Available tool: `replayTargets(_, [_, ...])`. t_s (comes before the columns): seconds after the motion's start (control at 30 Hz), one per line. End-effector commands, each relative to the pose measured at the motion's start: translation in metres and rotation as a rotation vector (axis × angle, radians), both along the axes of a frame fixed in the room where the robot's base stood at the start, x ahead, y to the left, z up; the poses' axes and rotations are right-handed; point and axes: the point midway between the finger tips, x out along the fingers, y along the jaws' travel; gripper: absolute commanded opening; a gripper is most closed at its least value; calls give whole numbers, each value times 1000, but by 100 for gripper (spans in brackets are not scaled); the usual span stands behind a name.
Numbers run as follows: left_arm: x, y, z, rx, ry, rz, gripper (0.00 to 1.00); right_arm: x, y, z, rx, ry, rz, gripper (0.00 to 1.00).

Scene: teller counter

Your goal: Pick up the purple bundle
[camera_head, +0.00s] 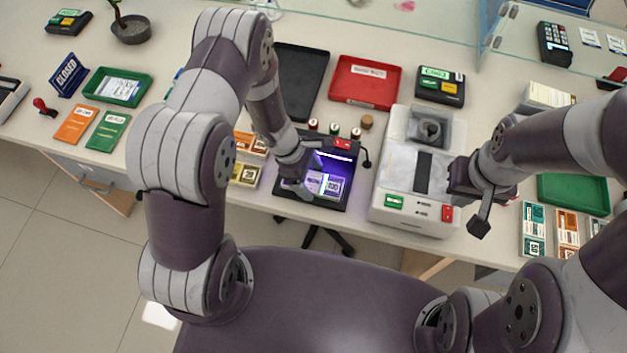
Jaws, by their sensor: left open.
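The purple bundle (331,186) lies under the violet light of a small black device (345,145), near the front middle of the counter. It looks pale violet there, and part of it is hidden by my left gripper. My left gripper (303,185) is open and low at the left side of the bundle. Whether a finger touches it I cannot tell. My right gripper (492,213) is open and empty, above the counter to the right of the white machine.
A white counting machine (385,195) stands right of the black device. Yellow bundles (245,174) lie to its left. Several small stamps (334,128) stand behind it. A black tray (302,75) and a red tray (365,82) lie further back. A glass screen crosses the rear.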

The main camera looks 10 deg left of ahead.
Motion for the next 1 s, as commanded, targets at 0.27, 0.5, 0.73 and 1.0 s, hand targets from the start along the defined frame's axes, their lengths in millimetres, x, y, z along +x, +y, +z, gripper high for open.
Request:
replayTargets(0.27, [-1, 0, -1, 1, 2, 0, 45, 0, 0, 0, 0, 0, 0, 0])
replayTargets(0.5, [0, 0, -1, 1, 1, 1, 26, 0, 0, 0, 0, 0, 0, 0])
replayTargets(0.73, [0, 0, 9, 0, -1, 1, 25, 0, 0, 0, 0, 0, 0, 0])
replayTargets(1.0, [-3, -15, 48, 1, -2, -6, 25, 0, 0, -1, 0, -1, 0, 0])
